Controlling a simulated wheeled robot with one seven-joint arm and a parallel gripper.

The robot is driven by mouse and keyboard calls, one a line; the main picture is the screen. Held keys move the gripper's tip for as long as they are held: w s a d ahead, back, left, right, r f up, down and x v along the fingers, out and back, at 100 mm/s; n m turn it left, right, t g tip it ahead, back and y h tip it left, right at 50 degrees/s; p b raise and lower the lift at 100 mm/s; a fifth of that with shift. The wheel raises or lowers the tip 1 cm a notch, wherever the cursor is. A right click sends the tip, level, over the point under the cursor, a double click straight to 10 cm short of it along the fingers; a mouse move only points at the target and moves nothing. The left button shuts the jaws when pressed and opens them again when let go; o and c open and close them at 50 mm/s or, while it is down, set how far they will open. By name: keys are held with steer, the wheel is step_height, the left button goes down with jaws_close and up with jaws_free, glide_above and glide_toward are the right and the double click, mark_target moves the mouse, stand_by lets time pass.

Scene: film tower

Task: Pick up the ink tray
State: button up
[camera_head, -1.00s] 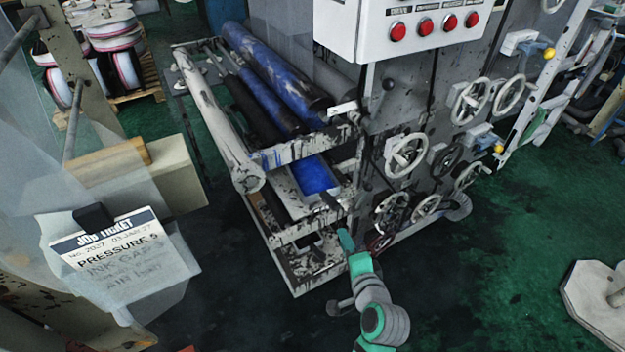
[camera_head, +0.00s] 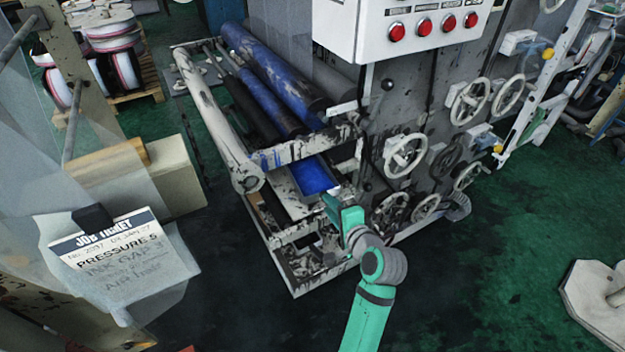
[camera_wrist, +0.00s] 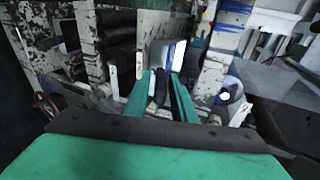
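The ink tray (camera_head: 315,176) is a long pale tray with blue ink inside. It sits in the press frame below the rollers, its near end facing me. My gripper (camera_head: 328,201), teal, is at the tray's near right end in the head view. In the wrist view my gripper (camera_wrist: 161,76) shows two teal fingers with a gap between them, so it looks open. A dark part shows in the gap. A bright, blue-edged surface, perhaps the tray, lies just beyond the fingertips. I cannot tell whether they touch it.
Blue and dark rollers (camera_head: 272,75) lie above the tray. A press side panel (camera_head: 400,110) with several handwheels stands close right of my gripper. A pale bar (camera_head: 215,125) runs along the left. Green floor (camera_head: 480,270) is open at the lower right.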

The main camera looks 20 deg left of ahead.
steer(key=x, duration=0.5)
steer(key=shift+w+d+r, duration=0.15)
steer(key=shift+c, duration=0.2)
jaws_close()
stand_by(0.9)
